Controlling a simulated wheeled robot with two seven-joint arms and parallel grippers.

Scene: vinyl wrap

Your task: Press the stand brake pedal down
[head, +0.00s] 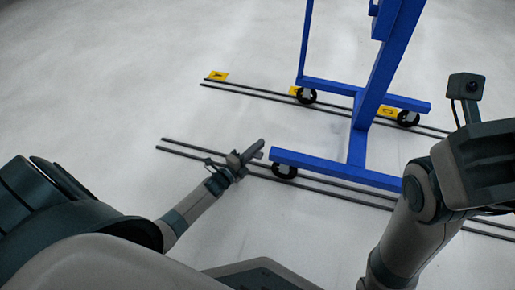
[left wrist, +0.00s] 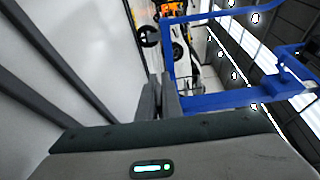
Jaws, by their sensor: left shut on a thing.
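The blue stand (head: 357,150) rises on several black caster wheels; its near left caster (head: 284,172) sits under the end of a low blue beam. A brake pedal cannot be made out at this size.
Two pairs of dark floor rails (head: 190,151) run under the stand's casters. Yellow markers (head: 217,76) lie along the far pair.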

